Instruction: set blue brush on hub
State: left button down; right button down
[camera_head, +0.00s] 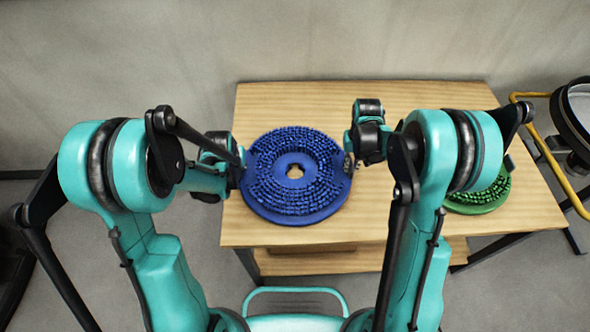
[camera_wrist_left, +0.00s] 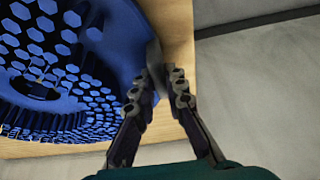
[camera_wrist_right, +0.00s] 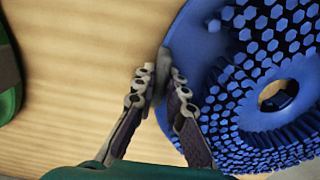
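The blue brush (camera_head: 263,198), a round disc with bristles up and a hole in its middle, is over the left part of the wooden table. I cannot tell whether it rests on the top or is slightly raised. My left gripper (camera_wrist_left: 158,84) is at its left edge, its fingers closed around a small grey tab (camera_wrist_left: 154,55) on the rim. My right gripper (camera_wrist_right: 160,82) is at the opposite edge, its fingers closed around a similar grey tab (camera_wrist_right: 161,72). In the head view the fingertips are small and partly hidden by my arms. I cannot make out the hub clearly.
A green brush (camera_head: 480,199) lies at the table's right side, partly behind my right arm. The wooden table (camera_head: 420,96) is bare along its back. At the far right stand a yellow bar (camera_head: 559,165) and a dark round-rimmed object (camera_head: 560,119).

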pick_arm(q)
jog(key=shift+r, duration=0.2)
pick_arm(e)
jog(key=shift+r, duration=0.15)
